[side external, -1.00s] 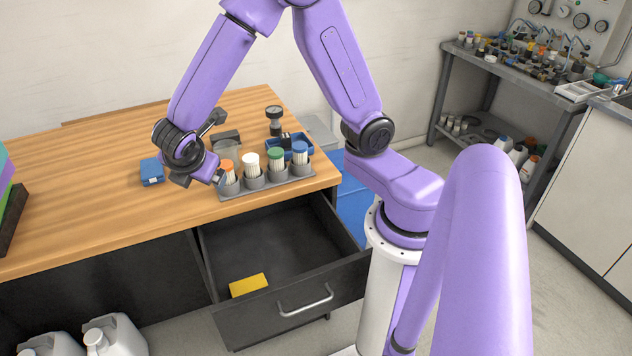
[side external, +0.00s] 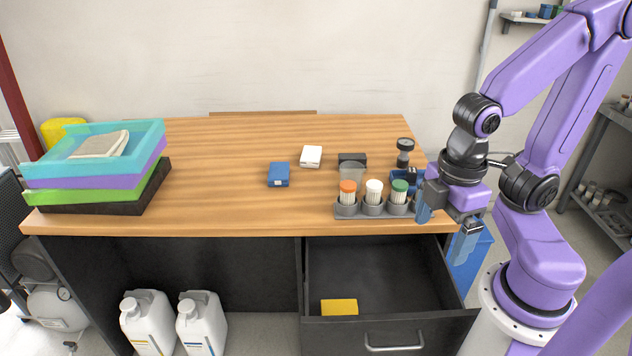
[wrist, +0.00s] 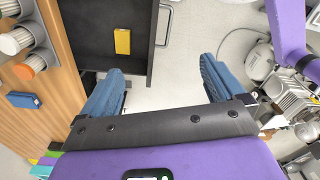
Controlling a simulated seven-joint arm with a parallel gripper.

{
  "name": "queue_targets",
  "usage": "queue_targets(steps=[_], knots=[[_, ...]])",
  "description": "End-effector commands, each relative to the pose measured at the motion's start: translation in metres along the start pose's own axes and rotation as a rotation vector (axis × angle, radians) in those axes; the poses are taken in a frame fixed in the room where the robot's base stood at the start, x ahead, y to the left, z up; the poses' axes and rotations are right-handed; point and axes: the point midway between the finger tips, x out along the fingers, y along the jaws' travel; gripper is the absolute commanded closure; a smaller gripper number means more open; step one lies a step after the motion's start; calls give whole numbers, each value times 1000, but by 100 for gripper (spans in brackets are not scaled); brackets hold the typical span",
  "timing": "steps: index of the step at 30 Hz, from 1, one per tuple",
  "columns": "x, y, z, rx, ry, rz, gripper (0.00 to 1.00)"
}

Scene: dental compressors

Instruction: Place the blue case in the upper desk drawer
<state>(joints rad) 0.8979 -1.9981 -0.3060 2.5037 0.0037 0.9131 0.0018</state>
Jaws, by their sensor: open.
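The blue case (side external: 278,175) lies on the wooden desk top, left of the vial rack. It also shows at the left edge of the wrist view (wrist: 23,100). The upper desk drawer (side external: 395,325) is pulled open, and a yellow block (side external: 339,307) lies in its front left part. The drawer also shows in the wrist view (wrist: 85,30), with the yellow block (wrist: 122,41) in it. My gripper (side external: 447,228) is at the desk's right edge, beyond the rack, far from the blue case. Its blue fingers (wrist: 160,90) are apart with nothing between them.
A grey rack (side external: 347,212) holds vials with orange, white and green caps. Stacked coloured trays (side external: 95,165) fill the desk's left end. The desk's middle front is clear.

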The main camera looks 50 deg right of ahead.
Motion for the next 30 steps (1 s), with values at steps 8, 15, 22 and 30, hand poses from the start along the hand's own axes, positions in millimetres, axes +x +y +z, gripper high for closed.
queue_targets(steps=[8, 15, 22, 30], knots=[[-2, 7, -12, 41, 3, 9, 4], [-10, 53, -72, 290, 27, 55, 4], [-15, 115, -131, 572, 59, 109, 4], [-14, 198, -183, 900, 99, 175, 4]])
